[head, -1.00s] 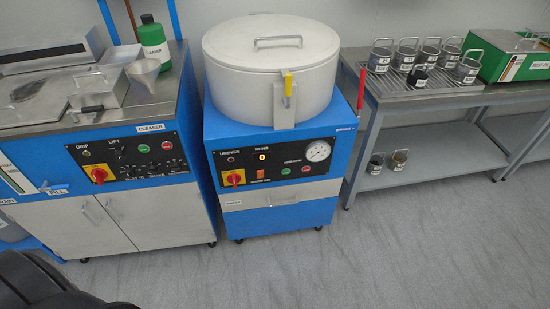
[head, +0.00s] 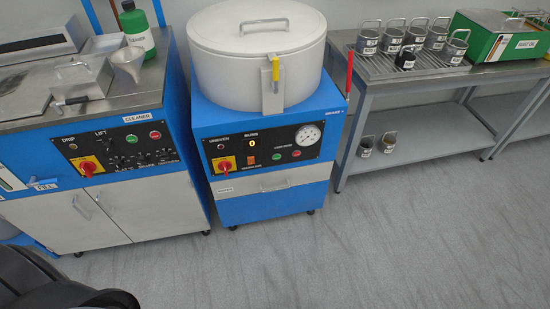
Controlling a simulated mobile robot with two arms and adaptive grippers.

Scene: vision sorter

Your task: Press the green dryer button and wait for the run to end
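The dryer (head: 205,115) is a blue cabinet with a round white drum on top. Its white lid (head: 256,27) is down, and a yellow-handled latch (head: 275,68) stands upright at the drum's front. On the black front panel, the small green button (head: 276,157) sits left of a red button (head: 296,154). Neither of my grippers is in view.
The blue cleaner cabinet (head: 75,160) stands close on the left, with a green bottle (head: 138,30) and funnel on top. On the right, a metal table (head: 350,68) holds several labelled metal cups and a green case (head: 497,38). The grey floor (head: 400,240) in front is clear.

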